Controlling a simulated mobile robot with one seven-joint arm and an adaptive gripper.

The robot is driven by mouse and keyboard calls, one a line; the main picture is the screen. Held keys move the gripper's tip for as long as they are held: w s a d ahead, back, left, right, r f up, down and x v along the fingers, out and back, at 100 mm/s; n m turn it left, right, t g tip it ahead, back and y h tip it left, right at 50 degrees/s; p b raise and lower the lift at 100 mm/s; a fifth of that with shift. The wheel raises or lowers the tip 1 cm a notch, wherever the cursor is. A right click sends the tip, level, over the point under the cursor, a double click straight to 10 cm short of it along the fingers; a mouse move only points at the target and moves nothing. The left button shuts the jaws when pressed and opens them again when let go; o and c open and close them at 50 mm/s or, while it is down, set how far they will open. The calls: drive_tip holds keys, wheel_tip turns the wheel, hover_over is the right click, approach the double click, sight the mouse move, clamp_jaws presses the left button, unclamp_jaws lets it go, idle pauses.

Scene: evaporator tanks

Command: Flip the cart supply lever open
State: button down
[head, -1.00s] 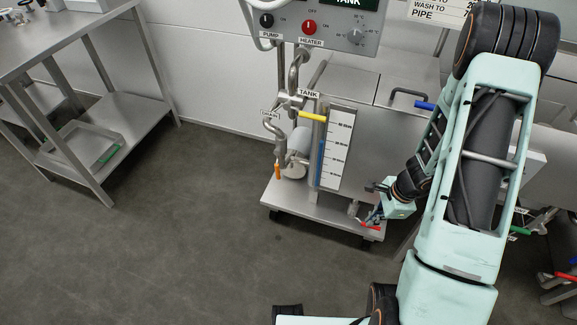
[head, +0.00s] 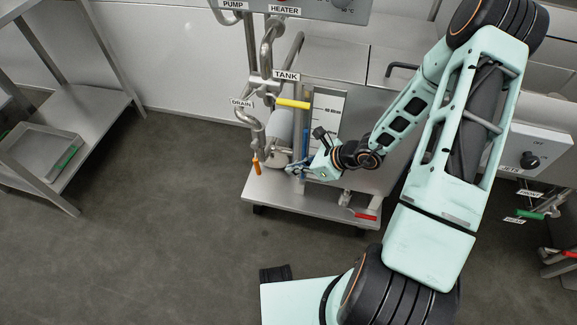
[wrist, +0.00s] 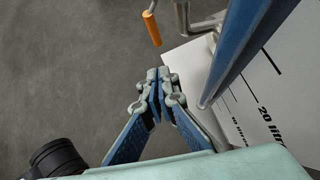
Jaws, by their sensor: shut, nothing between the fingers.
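No lever here has a readable "cart supply" label. On the steel cart (head: 300,200), an orange-handled lever (head: 256,166) hangs down below the DRAIN label. A yellow-handled lever (head: 293,103) lies roughly level below the TANK label. A red-handled lever (head: 365,216) sits at the cart's lower right edge. My gripper (head: 291,168) is shut and empty, just right of the orange handle in the picture. In the wrist view its fingertips (wrist: 158,76) are together, apart from the orange handle (wrist: 152,28) beyond them. The gap in depth is hard to judge.
A blue upright bar (wrist: 240,50) and the litre scale (wrist: 265,85) are close right of the fingers. Grey pipes (head: 262,125) rise above the orange handle. A steel shelf table (head: 100,115) stands left, with open floor between. Green-handled piping (head: 530,214) is at right.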

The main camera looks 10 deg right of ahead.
sight(257, 160)
drive_tip(key=w+a+r+b+x, duration=0.1)
drive_tip(key=b+x, duration=0.2)
drive_tip(key=x, duration=0.7)
drive_tip(key=shift+a, duration=0.5)
drive_tip(key=shift+w, duration=0.15)
